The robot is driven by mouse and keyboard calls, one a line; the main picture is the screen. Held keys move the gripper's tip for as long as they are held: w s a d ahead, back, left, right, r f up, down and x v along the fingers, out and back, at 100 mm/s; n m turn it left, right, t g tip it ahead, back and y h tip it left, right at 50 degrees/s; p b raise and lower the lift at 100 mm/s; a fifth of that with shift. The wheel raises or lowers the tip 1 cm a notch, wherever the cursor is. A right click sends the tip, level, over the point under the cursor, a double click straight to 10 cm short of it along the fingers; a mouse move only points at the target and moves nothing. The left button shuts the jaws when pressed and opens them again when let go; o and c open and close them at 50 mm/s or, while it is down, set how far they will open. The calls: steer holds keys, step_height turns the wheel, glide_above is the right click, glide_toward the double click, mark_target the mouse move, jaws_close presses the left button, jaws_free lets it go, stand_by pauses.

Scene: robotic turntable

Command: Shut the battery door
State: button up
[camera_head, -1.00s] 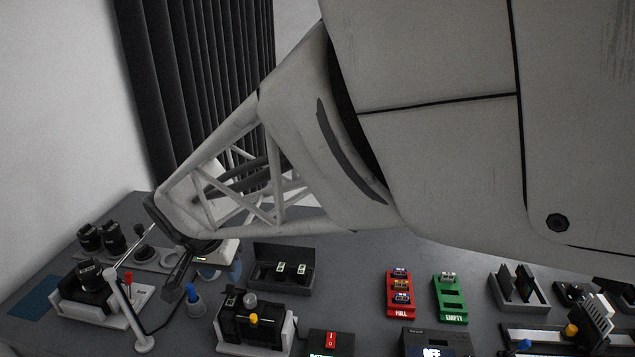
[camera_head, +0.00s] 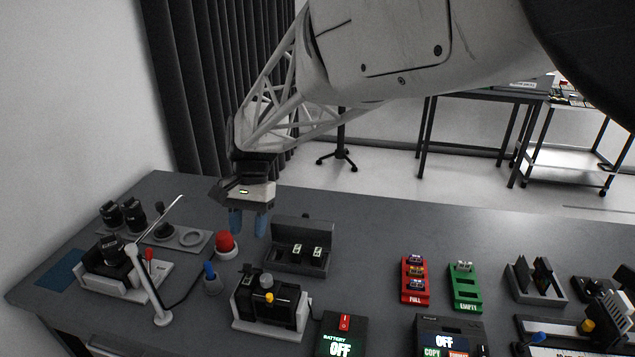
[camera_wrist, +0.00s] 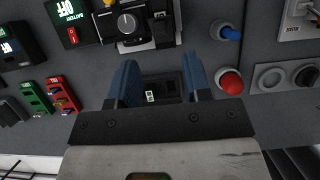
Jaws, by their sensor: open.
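My gripper (camera_head: 249,221) is open and empty, its two blue fingers pointing down above the table. In the wrist view the gripper (camera_wrist: 161,84) frames part of a dark box between its fingers. That dark box (camera_head: 283,264) has a raised back panel and holds two small pale pieces. A black camera-like device (camera_head: 250,301) with a grey knob and yellow button sits in a white stand, in front of the box. It also shows in the wrist view (camera_wrist: 133,42). A box reading "BATTERY OFF" (camera_head: 341,331) stands to its right. I cannot clearly make out a battery door.
A red button (camera_head: 226,243) and a blue-topped piece (camera_head: 211,279) stand left of the box. A second camera stand (camera_head: 120,279) with a lamp arm is farther left. Red (camera_head: 415,293) and green (camera_head: 465,300) holders stand right. The table's back middle is clear.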

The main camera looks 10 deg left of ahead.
mark_target(247, 264)
steer(key=shift+f, duration=0.15)
steer(key=shift+x, duration=3.75)
steer(key=shift+c, duration=0.2)
jaws_close()
steer(key=shift+s+t, duration=0.25)
steer(key=shift+t, duration=0.05)
steer(key=shift+s+f+t, duration=0.3)
steer(key=shift+s+t, duration=0.2)
steer(key=shift+t, duration=0.6)
steer(key=shift+s+f+t, duration=0.25)
steer(key=shift+t, duration=0.5)
steer(key=shift+s+f+t, duration=0.3)
steer(key=shift+t, duration=0.45)
